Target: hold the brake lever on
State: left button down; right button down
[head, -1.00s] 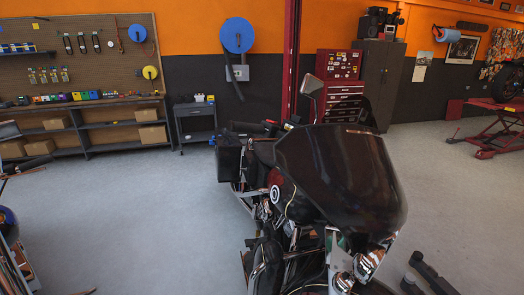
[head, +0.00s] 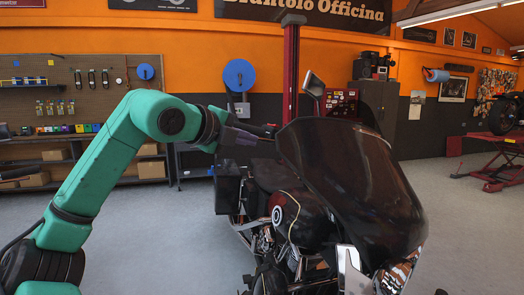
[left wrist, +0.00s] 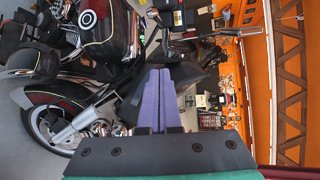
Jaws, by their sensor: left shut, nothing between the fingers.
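The black motorcycle (head: 350,180) stands in the middle of the head view, its large dark windshield toward the right. Its near handlebar end (head: 262,130) shows as a dark bar left of the windshield. I cannot pick out the brake lever for sure; it is too small or hidden by my gripper. My left gripper (head: 246,139) is at the end of the green arm, close beside that handlebar; I cannot tell whether it touches. In the left wrist view its two purple fingers (left wrist: 158,74) are together and empty, with motorcycle parts beyond them. My right gripper is not in view.
A mirror (head: 314,84) rises on a stalk above the windshield. A black case (head: 228,190) hangs at the motorcycle's rear left. A workbench with shelves (head: 60,160) lines the back wall. A red lift (head: 492,172) stands at the right. The floor around the motorcycle is mostly clear.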

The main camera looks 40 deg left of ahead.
aim_at(262, 140)
pick_arm(q)
jog(key=w+a+f+p, duration=0.1)
jog(key=w+p, duration=0.2)
jog(key=w+a+p, duration=0.2)
jog(key=w+p, duration=0.2)
jog(key=w+a+f+p, duration=0.1)
jog(key=w+p, duration=0.2)
jog(key=p, duration=0.1)
jog(key=shift+w+a+f, duration=0.25)
jog(key=shift+f, duration=0.05)
jog(key=shift+a, duration=0.2)
jog(key=shift+d, duration=0.1)
